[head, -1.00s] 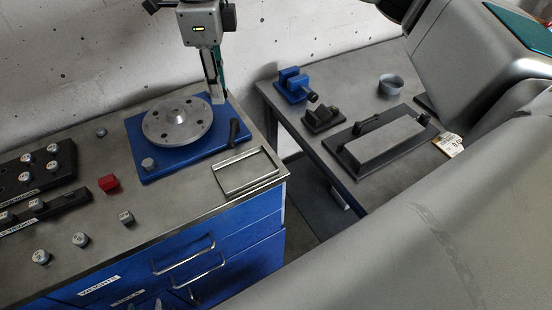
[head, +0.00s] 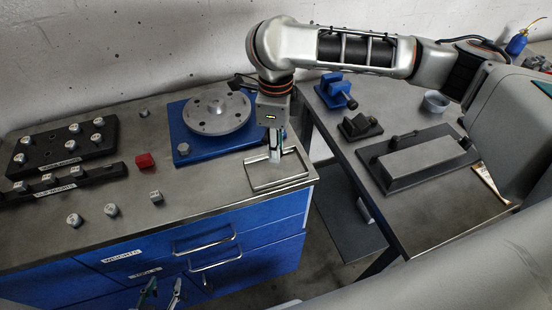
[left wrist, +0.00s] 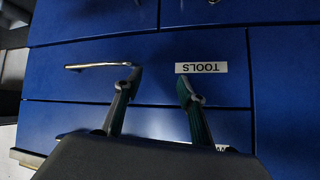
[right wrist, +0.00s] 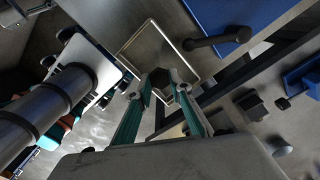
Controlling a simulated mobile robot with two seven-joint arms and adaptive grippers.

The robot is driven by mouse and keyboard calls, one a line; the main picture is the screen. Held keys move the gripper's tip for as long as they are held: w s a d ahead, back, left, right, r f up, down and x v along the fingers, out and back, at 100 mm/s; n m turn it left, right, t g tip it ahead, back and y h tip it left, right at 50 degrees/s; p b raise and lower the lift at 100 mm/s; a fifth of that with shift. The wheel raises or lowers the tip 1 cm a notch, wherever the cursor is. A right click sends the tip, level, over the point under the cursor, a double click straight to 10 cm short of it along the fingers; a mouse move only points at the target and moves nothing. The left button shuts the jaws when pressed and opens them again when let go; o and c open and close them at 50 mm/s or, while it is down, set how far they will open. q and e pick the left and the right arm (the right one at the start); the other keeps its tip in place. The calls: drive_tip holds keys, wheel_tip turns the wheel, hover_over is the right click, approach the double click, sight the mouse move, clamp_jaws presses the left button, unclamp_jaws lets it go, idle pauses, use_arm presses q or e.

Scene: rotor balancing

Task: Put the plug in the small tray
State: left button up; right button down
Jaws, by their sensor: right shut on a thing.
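The small tray (head: 262,187) is a shallow metal-rimmed tray at the front right corner of the blue cabinet's top. My right gripper (head: 275,152) points down over the tray's back part. It is shut on a small dark piece, which I take to be the plug (right wrist: 160,80), between its fingertips in the right wrist view. The tray (right wrist: 122,49) lies beyond it there. In the head view the plug is mostly hidden, and I cannot tell its exact height above the tray. My left gripper (head: 162,286) is open and empty in front of the drawers; its fingers (left wrist: 158,82) are apart.
A grey rotor disc (head: 217,115) sits on a blue base (head: 190,152) behind the tray. A gap separates the cabinet from the right table (head: 400,215).

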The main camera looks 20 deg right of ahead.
sight(276, 170)
wheel_tip(276, 170, down, 5)
drive_tip(key=shift+r, duration=0.1)
use_arm(q)
drive_tip(key=shift+d+r, duration=0.1)
drive_tip(key=shift+d, duration=0.2)
drive_tip(key=shift+a, duration=0.1)
use_arm(e)
drive_tip(key=c, duration=1.8)
unclamp_jaws()
drive_tip(key=shift+f, duration=0.25)
use_arm(q)
drive_tip(key=shift+a, duration=0.2)
use_arm(e)
drive_tip(key=shift+r, duration=0.1)
